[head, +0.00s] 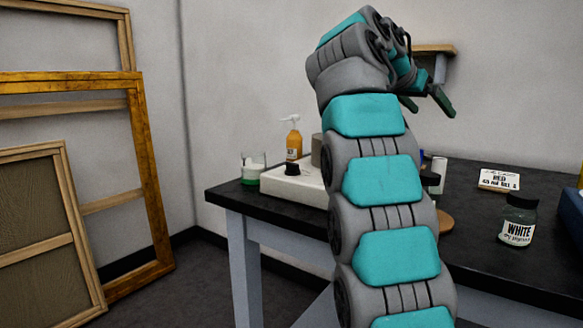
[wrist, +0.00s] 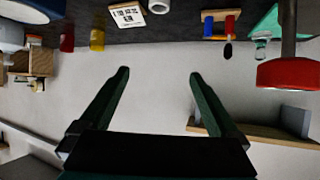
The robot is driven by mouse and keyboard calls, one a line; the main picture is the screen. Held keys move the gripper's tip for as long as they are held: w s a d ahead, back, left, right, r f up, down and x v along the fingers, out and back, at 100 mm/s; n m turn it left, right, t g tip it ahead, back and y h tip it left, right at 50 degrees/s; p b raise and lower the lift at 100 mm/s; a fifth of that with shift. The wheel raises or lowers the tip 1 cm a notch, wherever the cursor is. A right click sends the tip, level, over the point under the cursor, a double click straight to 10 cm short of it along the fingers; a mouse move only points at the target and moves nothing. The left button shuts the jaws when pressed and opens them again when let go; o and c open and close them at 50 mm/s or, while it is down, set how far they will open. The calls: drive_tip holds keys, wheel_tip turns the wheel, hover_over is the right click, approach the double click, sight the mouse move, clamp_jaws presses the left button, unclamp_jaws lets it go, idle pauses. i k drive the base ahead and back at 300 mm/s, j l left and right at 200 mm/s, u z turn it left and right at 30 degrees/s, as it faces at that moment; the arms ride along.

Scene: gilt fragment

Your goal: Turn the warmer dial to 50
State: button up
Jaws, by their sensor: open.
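The warmer looks to be the low cream box (head: 282,184) on the table's left part in the head view. A black knob (head: 292,169) on it is likely the dial; its pointer and numbers are too small to read. A grey round piece (head: 317,150) sits behind the knob, partly hidden by my arm, which also covers the box's right side. My gripper (head: 428,104) is raised well above the table, to the right of and apart from the knob. In the wrist view my gripper (wrist: 159,74) is open with nothing between its fingers. I cannot make out the dial there.
A glass with green contents (head: 251,168) and an orange pump bottle (head: 293,140) stand near the box. A wall shelf (head: 434,50) is behind my gripper. Frames (head: 150,180) lean at left.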

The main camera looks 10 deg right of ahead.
sight(293, 169)
drive_tip(key=k+j, duration=0.1)
drive_tip(key=j, duration=0.25)
drive_tip(key=k+j, duration=0.1)
drive_tip(key=j, duration=0.25)
drive_tip(key=k+j, duration=0.1)
drive_tip(key=j, duration=0.25)
drive_tip(key=k+j, duration=0.1)
drive_tip(key=j, duration=0.25)
